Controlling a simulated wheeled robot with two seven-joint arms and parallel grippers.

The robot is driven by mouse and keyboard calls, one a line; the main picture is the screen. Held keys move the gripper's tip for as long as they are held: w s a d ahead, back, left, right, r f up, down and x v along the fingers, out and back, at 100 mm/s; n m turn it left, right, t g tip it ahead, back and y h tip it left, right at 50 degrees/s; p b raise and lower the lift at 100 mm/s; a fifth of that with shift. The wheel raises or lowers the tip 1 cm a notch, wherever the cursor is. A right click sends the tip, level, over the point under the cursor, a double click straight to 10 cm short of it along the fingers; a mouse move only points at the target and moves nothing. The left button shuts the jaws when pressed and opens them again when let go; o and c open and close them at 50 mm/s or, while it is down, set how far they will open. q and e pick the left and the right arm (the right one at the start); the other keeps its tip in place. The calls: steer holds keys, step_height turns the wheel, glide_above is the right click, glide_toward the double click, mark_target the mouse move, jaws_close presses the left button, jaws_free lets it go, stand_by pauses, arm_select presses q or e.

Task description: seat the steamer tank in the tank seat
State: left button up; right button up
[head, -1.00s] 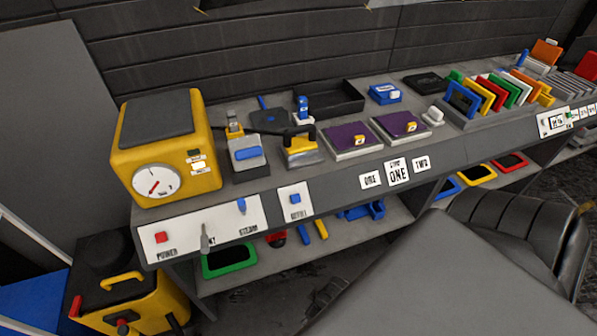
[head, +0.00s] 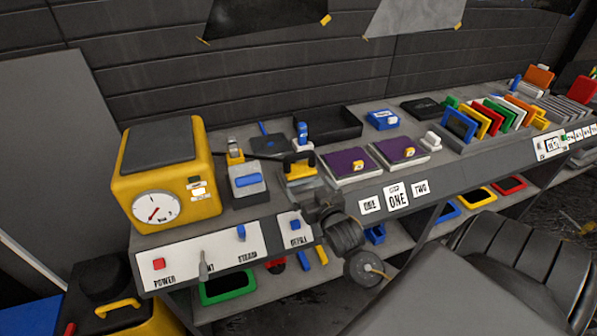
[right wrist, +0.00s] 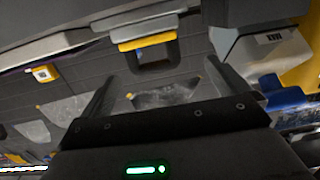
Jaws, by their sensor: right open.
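A yellow block with a black loop handle (head: 299,166), the likeliest steamer tank, stands on the bench. My right gripper (head: 308,187) is open and empty just in front of it. In the right wrist view the black handle (right wrist: 153,63) shows ahead, between the spread fingers of my right gripper (right wrist: 163,72); I see no contact. I cannot tell which part is the tank seat. My left gripper is out of view.
Two purple-topped pads (head: 347,164) sit close on the right, with a black tray (head: 330,124) behind. The front panel (head: 205,258) carries a lever and buttons below the bench edge. A lower shelf holds coloured trays.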

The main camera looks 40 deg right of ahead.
mark_target(301, 158)
steer(key=shift+t+h, duration=0.5)
steer(key=shift+t, duration=0.1)
steer(key=w+d, duration=0.1)
steer(key=w, duration=0.1)
steer(key=w+d+r+p, duration=0.1)
steer(key=w, duration=0.1)
steer(key=w+d+r, duration=0.1)
steer(key=w, duration=0.1)
steer(key=shift+w+d+r, duration=0.2)
steer(key=shift+d, duration=0.2)
steer(key=shift+w+r+p, duration=0.1)
steer(key=shift+p, duration=0.2)
steer(key=p+x, duration=0.2)
steer(key=x, duration=0.2)
steer(key=shift+w, duration=0.25)
steer(key=shift+w+d, duration=0.1)
steer(key=shift+w, duration=0.15)
steer(key=shift+s, duration=0.1)
steer(key=shift+c, duration=0.3)
